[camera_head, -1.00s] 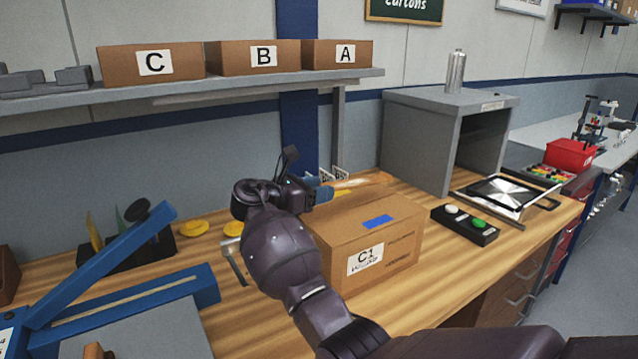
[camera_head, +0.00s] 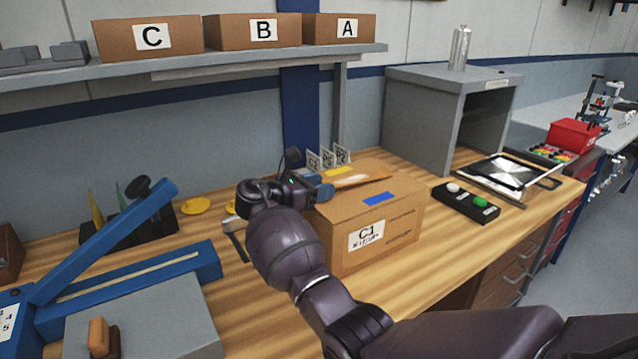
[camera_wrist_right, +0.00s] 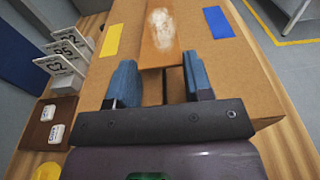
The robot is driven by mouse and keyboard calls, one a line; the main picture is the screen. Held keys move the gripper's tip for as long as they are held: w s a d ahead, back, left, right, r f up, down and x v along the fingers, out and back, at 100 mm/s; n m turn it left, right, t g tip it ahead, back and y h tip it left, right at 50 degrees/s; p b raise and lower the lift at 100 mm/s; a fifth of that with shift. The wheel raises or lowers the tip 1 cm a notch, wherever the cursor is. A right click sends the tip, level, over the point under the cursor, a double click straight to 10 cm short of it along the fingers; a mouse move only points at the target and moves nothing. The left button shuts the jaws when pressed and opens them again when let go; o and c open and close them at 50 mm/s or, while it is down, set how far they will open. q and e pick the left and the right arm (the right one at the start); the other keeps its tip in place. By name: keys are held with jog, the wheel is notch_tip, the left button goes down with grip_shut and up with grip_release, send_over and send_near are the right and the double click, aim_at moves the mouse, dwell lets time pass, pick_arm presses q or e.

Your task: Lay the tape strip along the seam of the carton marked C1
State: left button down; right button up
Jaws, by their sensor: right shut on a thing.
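The carton marked C1 (camera_head: 372,238) stands on the bench, its top shut, with a blue patch (camera_head: 379,198) and a yellow patch (camera_head: 340,171) on top. My right gripper (camera_head: 322,190) is at the carton's left end, just above the top. It is shut on the tape strip (camera_head: 362,180), a brown strip with a pale streak. In the right wrist view the strip (camera_wrist_right: 162,35) runs out ahead of the fingers (camera_wrist_right: 162,88), between the yellow and blue patches. I cannot tell whether it touches the carton. The seam is not distinct. My left gripper is not in view.
Small marked cards (camera_head: 328,158) stand behind the carton. A black button box (camera_head: 466,203) and a grey open-fronted cabinet (camera_head: 425,130) are to its right. A blue lever device (camera_head: 110,245) is at left. Cartons C (camera_head: 185,35), B and A sit on the shelf.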

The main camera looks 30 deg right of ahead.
jog(key=o, duration=1)
jog(key=shift+c, duration=0.2)
jog(key=a+r, duration=0.1)
jog(key=a, duration=0.9)
jog(key=shift+s+a, duration=0.4)
jog(key=shift+s, duration=0.05)
